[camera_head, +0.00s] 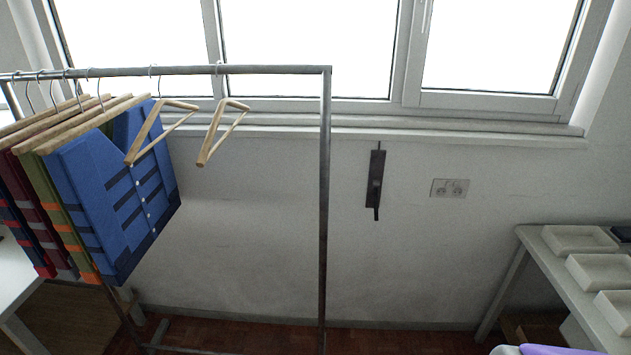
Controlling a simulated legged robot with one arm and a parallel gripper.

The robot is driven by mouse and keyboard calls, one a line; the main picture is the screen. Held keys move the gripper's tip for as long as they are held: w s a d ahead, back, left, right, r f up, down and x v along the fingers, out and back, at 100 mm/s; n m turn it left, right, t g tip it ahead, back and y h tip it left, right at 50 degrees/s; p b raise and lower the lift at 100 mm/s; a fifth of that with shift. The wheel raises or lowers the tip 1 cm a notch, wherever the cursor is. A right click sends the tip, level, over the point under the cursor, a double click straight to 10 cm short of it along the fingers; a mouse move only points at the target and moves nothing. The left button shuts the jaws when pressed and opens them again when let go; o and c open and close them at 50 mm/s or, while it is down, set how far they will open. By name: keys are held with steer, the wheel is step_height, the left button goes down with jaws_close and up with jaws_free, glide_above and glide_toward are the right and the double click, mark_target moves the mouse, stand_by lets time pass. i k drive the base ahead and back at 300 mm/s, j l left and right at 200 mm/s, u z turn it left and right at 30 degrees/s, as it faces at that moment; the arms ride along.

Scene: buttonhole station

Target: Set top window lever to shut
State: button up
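A dark, narrow lever plate (375,180) is fixed upright on the white wall below the window, right of the clothes rack. A thin stem rises from its top, and a short narrow piece points down from its lower end. The plate is small in view, and I cannot tell its setting. A white window handle (425,14) shows at the top edge on the frame between the panes. The upper part of the window is out of view. My gripper is not in view.
A metal clothes rack (326,200) with blue and other garments (115,195) and empty wooden hangers (222,130) stands left. A socket (450,188) is right of the lever. A table (548,262) with white trays (580,240) stands right. The floor below the lever looks clear.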

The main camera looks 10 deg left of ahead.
mark_target(376, 183)
steer(key=u, duration=0.25)
steer(key=k, duration=0.1)
steer(key=k+z, duration=0.3)
steer(key=k+l+z, duration=0.15)
steer(key=z, duration=0.15)
steer(key=i+j+z, duration=0.15)
steer(key=j+z, duration=0.55)
steer(key=j, duration=0.2)
steer(key=j+z, duration=0.35)
steer(key=j, duration=0.8)
steer(key=k+j+z, duration=0.1)
steer(key=j, duration=1.55)
steer(key=k+l+z, duration=0.3)
steer(key=k, duration=0.15)
steer(key=j+u, duration=0.1)
steer(key=j, duration=0.15)
steer(key=i+j+u, duration=0.3)
steer(key=i, duration=0.25)
steer(key=l, duration=0.1)
